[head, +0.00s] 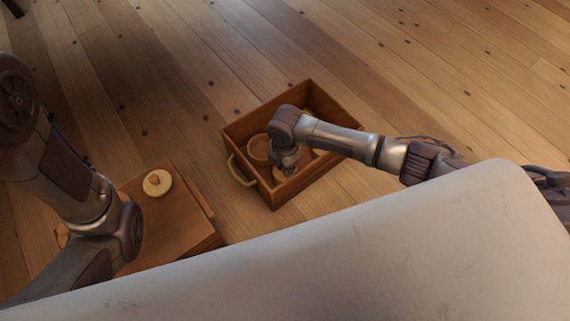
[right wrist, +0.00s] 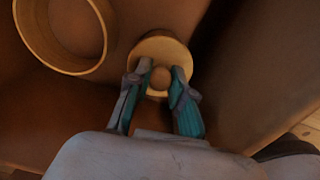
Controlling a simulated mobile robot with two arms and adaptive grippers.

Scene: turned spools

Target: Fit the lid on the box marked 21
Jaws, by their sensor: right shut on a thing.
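My right gripper (head: 289,168) reaches down into an open wooden crate (head: 318,188). In the right wrist view its fingers (right wrist: 159,84) are closed around the round knob of a small pale wooden lid (right wrist: 161,46). A round, open-topped wooden box (head: 257,148) stands in the crate beside the gripper; its rim (right wrist: 60,66) shows at the upper left of the right wrist view. I can read no number on it. Another round lid-like disc with a knob (head: 157,183) lies on a wooden surface at the left. My left gripper is hidden.
The crate has a looped handle (head: 240,172) on its left side and high walls close around my right gripper. The low wooden surface (head: 172,225) at the left is partly covered by my left arm. The plank floor (head: 300,45) beyond is clear.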

